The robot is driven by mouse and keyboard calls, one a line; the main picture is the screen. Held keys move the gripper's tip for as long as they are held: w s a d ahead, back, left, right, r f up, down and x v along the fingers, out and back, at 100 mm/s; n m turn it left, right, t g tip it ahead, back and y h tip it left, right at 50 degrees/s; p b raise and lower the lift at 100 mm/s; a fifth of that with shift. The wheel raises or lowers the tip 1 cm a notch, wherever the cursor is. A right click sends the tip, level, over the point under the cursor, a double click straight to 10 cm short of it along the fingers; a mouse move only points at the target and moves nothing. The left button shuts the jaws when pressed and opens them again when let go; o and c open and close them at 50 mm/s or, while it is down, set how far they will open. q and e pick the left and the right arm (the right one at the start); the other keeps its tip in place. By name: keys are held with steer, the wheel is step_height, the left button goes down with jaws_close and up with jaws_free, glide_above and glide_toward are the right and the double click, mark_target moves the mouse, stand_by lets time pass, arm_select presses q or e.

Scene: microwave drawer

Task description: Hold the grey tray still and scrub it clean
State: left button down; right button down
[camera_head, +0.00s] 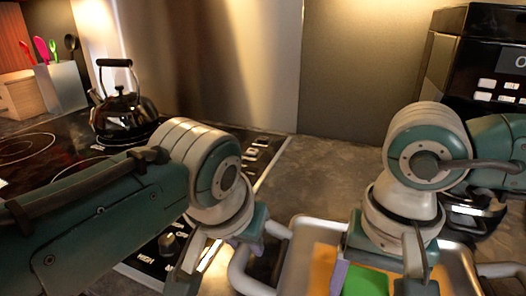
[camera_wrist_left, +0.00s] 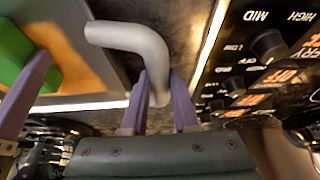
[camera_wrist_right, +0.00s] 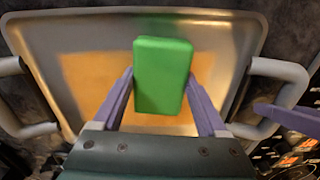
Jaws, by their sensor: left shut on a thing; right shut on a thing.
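The grey tray (camera_head: 300,250) lies on the counter, with a handle at each side. Its inside carries an orange-brown stain (camera_wrist_right: 95,80), also partly in view in the head view (camera_head: 322,268). My left gripper (camera_wrist_left: 158,92) is shut on the tray's left handle (camera_wrist_left: 130,38), with purple fingers either side of the bar. A green sponge (camera_wrist_right: 163,75) is held between the fingers of my right gripper (camera_wrist_right: 163,92), over the stained middle of the tray. I cannot tell whether the sponge touches the tray. In the head view, the right arm hides part of the tray.
The stove with its knobs (camera_head: 172,240) is left of the tray, close to my left gripper. A black kettle (camera_head: 122,108) stands on the stove. A black appliance (camera_head: 480,60) stands at the back right. Bare counter (camera_head: 315,180) lies behind the tray.

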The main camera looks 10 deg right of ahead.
steer(key=shift+s+d+f, duration=0.1)
steer(key=shift+s+d, duration=0.35)
steer(key=shift+d, duration=0.35)
steer(key=shift+s+d, duration=0.45)
steer(key=shift+d, duration=0.3)
steer(key=shift+s+d+f, duration=0.1)
steer(key=shift+s+d, duration=0.35)
steer(key=shift+d, duration=0.35)
steer(key=shift+s+d+r, duration=0.1)
steer(key=shift+s+d, duration=0.1)
steer(key=shift+d, duration=0.15)
steer(key=shift+s+d+r, duration=0.1)
steer(key=shift+s+d, duration=0.15)
steer(key=shift+d, duration=0.3)
steer(key=shift+s+d+r, duration=0.1)
steer(key=shift+s+d, duration=0.15)
steer(key=shift+d, duration=0.25)
